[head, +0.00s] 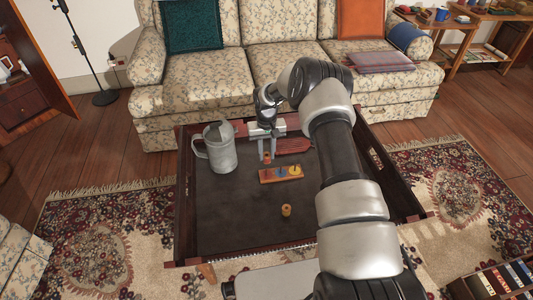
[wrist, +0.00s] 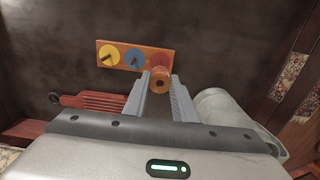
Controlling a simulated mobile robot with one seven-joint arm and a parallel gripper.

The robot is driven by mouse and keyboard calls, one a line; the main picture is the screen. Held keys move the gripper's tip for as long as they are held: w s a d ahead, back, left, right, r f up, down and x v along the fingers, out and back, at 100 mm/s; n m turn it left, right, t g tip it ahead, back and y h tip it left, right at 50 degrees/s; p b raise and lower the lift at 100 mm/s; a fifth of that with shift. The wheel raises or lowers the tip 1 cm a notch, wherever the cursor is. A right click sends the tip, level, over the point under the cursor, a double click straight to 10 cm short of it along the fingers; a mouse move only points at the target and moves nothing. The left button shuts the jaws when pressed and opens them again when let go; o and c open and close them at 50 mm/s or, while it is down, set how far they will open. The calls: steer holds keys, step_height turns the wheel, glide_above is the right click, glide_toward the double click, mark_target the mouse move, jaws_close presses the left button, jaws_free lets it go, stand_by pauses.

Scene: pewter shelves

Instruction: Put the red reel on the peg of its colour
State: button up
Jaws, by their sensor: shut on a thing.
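The wooden peg board (head: 265,180) lies on the dark table. In the wrist view the board (wrist: 101,66) shows a yellow disc (wrist: 108,51), a blue disc (wrist: 137,51) and a red disc (wrist: 160,58), with dark pegs visible on the yellow and blue ones. My gripper (head: 267,160) is shut on the red reel (head: 267,156), at the board's red end. In the wrist view the reel (wrist: 160,77) is between the fingertips (wrist: 163,84) and partly covers the red disc. The red peg is hidden, and I cannot tell whether the reel is around it.
A grey lidded jug (head: 221,152) stands left of my gripper, and a red slotted utensil (head: 293,146) lies behind the board. A yellow-orange reel (head: 286,210) stands in front of the board. The table's raised rim (head: 186,212) encloses clear room at front left.

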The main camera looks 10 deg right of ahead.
mark_target(267, 160)
steer(key=shift+f+b, duration=0.45)
steer(key=shift+f, duration=1.7)
steer(key=shift+f, duration=1.45)
steer(key=o, duration=1.1)
step_height(267, 160, up, 17)
steer(key=p, duration=0.4)
steer(key=shift+r, duration=0.2)
